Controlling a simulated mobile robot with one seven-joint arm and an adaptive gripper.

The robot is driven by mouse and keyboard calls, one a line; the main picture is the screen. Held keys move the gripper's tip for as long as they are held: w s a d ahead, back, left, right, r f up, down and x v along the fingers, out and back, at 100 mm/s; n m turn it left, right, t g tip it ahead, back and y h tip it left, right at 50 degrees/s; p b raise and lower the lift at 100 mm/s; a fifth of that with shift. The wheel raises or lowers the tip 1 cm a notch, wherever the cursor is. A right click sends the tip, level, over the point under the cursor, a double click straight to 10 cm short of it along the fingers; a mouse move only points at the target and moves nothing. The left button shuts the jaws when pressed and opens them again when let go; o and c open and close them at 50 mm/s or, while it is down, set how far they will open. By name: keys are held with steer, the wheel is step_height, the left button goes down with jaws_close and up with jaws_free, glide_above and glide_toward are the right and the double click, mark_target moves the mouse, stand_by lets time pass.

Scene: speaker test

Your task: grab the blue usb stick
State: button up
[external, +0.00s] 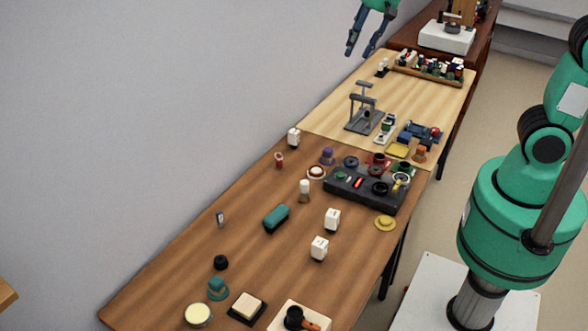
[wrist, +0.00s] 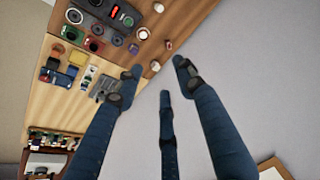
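A small upright blue-and-white piece (external: 220,218), which looks like the blue USB stick, stands on the brown table near its wall-side edge in the external view. It is too small to make out in detail, and I cannot find it in the wrist view. My gripper (external: 359,53) is high above the far, lighter table by the wall, well away from the piece. In the wrist view my gripper (wrist: 157,68) has its dark blue fingers spread, with nothing held between them.
A teal block (external: 276,218) lies right of the small piece, and a black knob (external: 221,262) is nearer the camera. White cubes (external: 332,219) and a dark panel (external: 345,188) stand farther right. The wall runs along the table's left edge. Bare wood surrounds the small piece.

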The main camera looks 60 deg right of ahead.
steer(key=w+a+f, duration=0.5)
steer(key=w+a, duration=0.2)
steer(key=w, duration=0.2)
steer(key=m+g+b, duration=0.2)
glide_above(219, 212)
steer(key=s, duration=0.2)
step_height(219, 212, down, 29)
steer(key=shift+w+a+r+h, duration=0.1)
steer(key=shift+a+r+h, duration=0.05)
steer(key=shift+a+h, duration=0.3)
steer(key=shift+w+d+f+b, duration=0.1)
steer(key=shift+w+f+b, duration=0.1)
steer(key=shift+f, duration=1.2)
steer(key=shift+w+d+f+b, duration=0.1)
steer(key=shift+w+f+b, duration=0.1)
steer(key=shift+f, duration=1.25)
steer(key=shift+w+d+f+b, duration=0.1)
steer(key=shift+w+f+b, duration=0.1)
steer(key=shift+f, duration=1.2)
steer(key=shift+w+d+f+b, duration=0.15)
steer(key=shift+f+b, duration=0.2)
steer(key=shift+f, duration=0.95)
steer(key=shift+w+d+f+b, duration=0.15)
steer(key=shift+f+b, duration=0.15)
steer(key=shift+f, duration=1)
steer(key=shift+a, duration=0.1)
